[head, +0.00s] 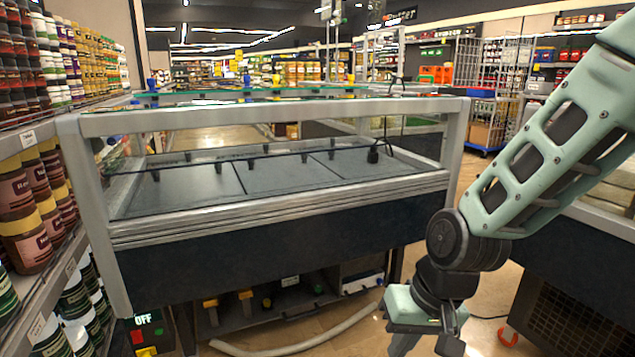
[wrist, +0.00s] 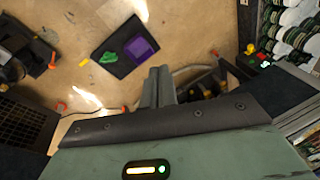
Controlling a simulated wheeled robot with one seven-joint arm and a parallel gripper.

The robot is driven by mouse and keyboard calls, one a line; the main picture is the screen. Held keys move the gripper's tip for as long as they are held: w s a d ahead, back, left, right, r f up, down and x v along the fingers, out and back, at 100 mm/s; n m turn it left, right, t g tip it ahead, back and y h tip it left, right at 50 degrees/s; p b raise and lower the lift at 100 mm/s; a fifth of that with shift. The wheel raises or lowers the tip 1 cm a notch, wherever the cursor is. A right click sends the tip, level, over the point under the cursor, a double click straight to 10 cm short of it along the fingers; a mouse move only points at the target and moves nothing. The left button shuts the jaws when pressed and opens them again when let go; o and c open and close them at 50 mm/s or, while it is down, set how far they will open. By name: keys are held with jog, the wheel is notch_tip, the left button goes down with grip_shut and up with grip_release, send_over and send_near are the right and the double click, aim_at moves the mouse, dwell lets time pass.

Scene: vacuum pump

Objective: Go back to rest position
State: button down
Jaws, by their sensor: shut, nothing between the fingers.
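My gripper (head: 425,345) hangs at the bottom right of the head view, in front of the freezer case, with its fingertips near the lower edge. In the wrist view its two fingers (wrist: 159,86) are together with nothing between them. My green arm comes down from the upper right. The vacuum pump cannot be clearly picked out. A control panel (head: 146,335) reading OFF, with red, green and yellow parts, stands at the lower left.
The glass-topped freezer case (head: 275,212) fills the middle. Under it are yellow handles (head: 246,294) and a pale hose (head: 300,345). Stocked shelves (head: 50,268) line the left. In the wrist view, a dark tray (wrist: 121,66) on the floor holds a purple box (wrist: 141,48).

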jog(key=s+d+r+n+g+h, duration=0.1)
jog(key=s+r+n, duration=0.25)
jog(key=s, duration=0.45)
jog(key=s+d+r+n+h, duration=0.1)
jog(key=s+r+n, duration=0.25)
jog(key=s, duration=0.45)
notch_tip(320, 180, up, 26)
jog(key=p, duration=2.7)
jog(key=shift+a+r+m, duration=0.2)
jog(key=shift+a+m, duration=0.1)
jog(key=shift+a, duration=0.05)
